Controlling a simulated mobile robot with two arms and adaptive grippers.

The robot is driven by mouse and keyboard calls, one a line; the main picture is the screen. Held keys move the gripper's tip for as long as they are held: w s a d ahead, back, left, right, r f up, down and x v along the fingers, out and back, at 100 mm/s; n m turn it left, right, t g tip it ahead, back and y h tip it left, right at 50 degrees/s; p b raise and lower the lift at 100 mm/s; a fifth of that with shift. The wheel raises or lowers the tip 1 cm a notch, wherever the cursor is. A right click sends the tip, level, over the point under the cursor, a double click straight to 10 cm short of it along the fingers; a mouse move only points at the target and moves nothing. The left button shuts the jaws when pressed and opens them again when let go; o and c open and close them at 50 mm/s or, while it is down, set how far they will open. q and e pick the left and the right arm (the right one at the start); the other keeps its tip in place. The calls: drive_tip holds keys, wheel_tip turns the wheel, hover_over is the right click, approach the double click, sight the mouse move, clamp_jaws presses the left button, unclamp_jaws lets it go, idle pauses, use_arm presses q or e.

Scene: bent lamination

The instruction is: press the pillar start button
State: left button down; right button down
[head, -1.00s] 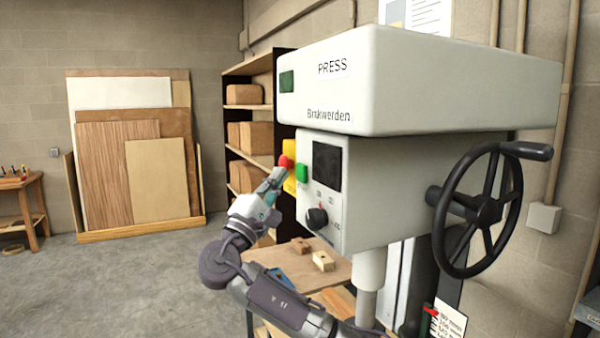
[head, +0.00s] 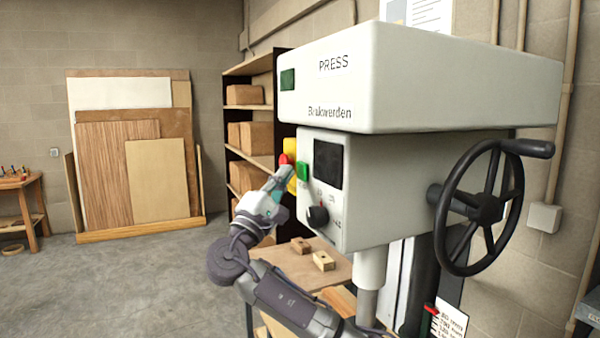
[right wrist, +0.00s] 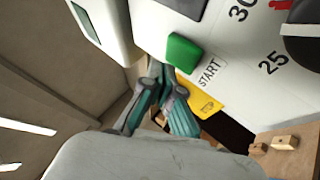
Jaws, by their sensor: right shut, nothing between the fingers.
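The green start button (head: 303,171) sits on the front of the white press head, left of a dark screen. In the right wrist view the green button (right wrist: 184,52) is beside a label reading START (right wrist: 209,71). My right gripper (head: 286,171) is shut and empty, just left of the green button and close to a red knob. In the right wrist view the fingertips of my right gripper (right wrist: 163,72) are close to the button's lower left edge; I cannot tell whether they touch. The button does not look covered. My left gripper is not in view.
The red knob (head: 284,159) on a yellow plate (head: 291,180) is beside the green button. A black dial (head: 317,216) is below, and a black handwheel (head: 480,208) is at the right. Wooden blocks (head: 323,260) lie on the press table (head: 285,262). Open floor (head: 130,285) is at left.

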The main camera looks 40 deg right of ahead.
idle(0.7)
drive_tip(key=shift+s+d+b, duration=0.1)
drive_tip(key=shift+d+b, duration=0.3)
drive_tip(key=shift+d, duration=0.05)
drive_tip(key=shift+s+d+b, duration=0.1)
drive_tip(key=shift+d+b, duration=0.25)
drive_tip(key=shift+d, duration=0.1)
idle(0.6)
idle(0.4)
drive_tip(key=shift+w+a, duration=0.2)
drive_tip(key=shift+a, duration=0.65)
